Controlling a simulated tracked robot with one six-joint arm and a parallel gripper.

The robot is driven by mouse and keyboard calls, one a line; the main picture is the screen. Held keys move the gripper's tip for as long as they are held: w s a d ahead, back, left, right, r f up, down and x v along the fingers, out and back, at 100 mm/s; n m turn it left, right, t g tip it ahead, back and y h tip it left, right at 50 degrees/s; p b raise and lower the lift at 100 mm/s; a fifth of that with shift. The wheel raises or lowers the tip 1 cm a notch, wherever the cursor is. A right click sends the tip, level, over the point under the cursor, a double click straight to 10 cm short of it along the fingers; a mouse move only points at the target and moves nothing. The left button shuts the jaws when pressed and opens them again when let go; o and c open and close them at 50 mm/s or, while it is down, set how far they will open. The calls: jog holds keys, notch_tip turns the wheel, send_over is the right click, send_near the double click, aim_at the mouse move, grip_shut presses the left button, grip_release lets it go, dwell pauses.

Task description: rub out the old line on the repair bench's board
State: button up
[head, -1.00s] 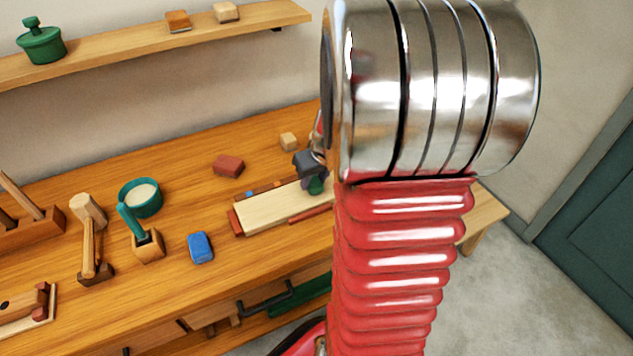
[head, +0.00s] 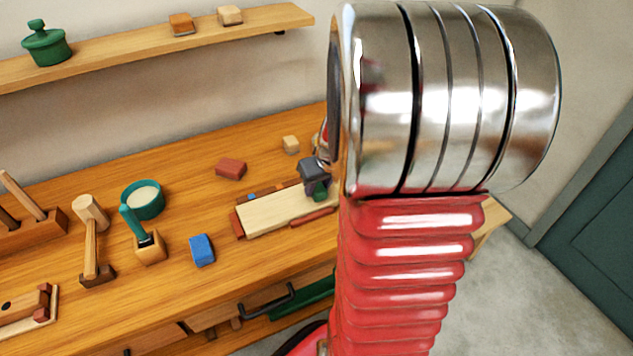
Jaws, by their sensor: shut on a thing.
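The board (head: 268,214) is a pale wooden panel with red-brown edging, lying on the repair bench (head: 180,290). My gripper (head: 318,188), dark grey, is over the board's right part, partly hidden by my arm. It is shut on a small green thing (head: 320,196) that is at or just above the board's surface; I cannot tell whether it touches. No line shows on the visible left part of the board. The board's right end is hidden behind my arm.
A red-brown block (head: 231,169) and a pale block (head: 290,144) lie behind the board. A shelf (head: 120,57) runs above.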

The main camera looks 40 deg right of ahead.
jog(key=shift+s+a+f, duration=0.15)
jog(key=shift+s+a, duration=0.05)
jog(key=shift+s, duration=0.3)
jog(key=shift+r, duration=3.1)
jog(key=shift+f, duration=0.15)
jog(key=shift+f, duration=2.25)
jog(key=shift+f, duration=0.55)
jog(key=shift+w, duration=0.1)
